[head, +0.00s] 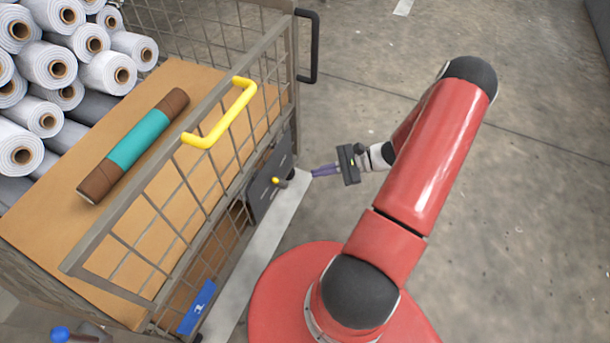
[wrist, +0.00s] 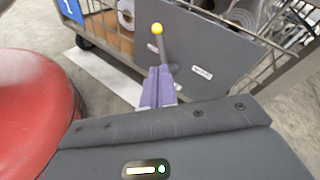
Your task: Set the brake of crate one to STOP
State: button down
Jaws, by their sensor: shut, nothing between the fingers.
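Crate one (head: 165,225) is a wire-mesh trolley with a blue tag (head: 197,306); the tag shows a white 1 in the wrist view (wrist: 71,10). Its dark grey brake plate (head: 262,190) is on the side facing my gripper. The brake lever has a yellow knob (head: 276,181), which also shows in the wrist view (wrist: 157,29), above a dark pivot (wrist: 173,68). Small white labels on the plate (wrist: 215,45) are too small to read. My gripper (head: 313,173) is shut and empty, its purple fingers pointing at the lever, seemingly just short of it.
A yellow handle (head: 222,115) sticks out from the crate's top rail above the plate. A black handle (head: 314,48) is at its far end. The floor to the right is clear.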

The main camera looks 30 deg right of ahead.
jog(key=shift+v, duration=2.4)
jog(key=s+a+r+n+g+h, duration=0.1)
jog(key=a+r+n+g+h, duration=0.3)
jog(key=r, duration=0.5)
jog(key=a+r+n+g+h, duration=0.2)
jog(key=a+r+n+h, duration=0.3)
jog(key=r, duration=0.5)
jog(key=s+a+r+n+t+h, duration=0.2)
jog(key=s+a+r+n+t, duration=0.1)
jog(key=r, duration=0.4)
jog(key=s+a+r+n+t+h+p, duration=0.1)
jog(key=s+a+r+n+t+h, duration=0.2)
jog(key=s+a+r+n, duration=0.2)
notch_tip(320, 180, up, 2)
jog(key=s+a, duration=0.1)
jog(key=s, duration=0.1)
jog(key=shift+s+a, duration=0.3)
jog(key=shift+s, duration=0.1)
jog(key=shift+r, duration=0.1)
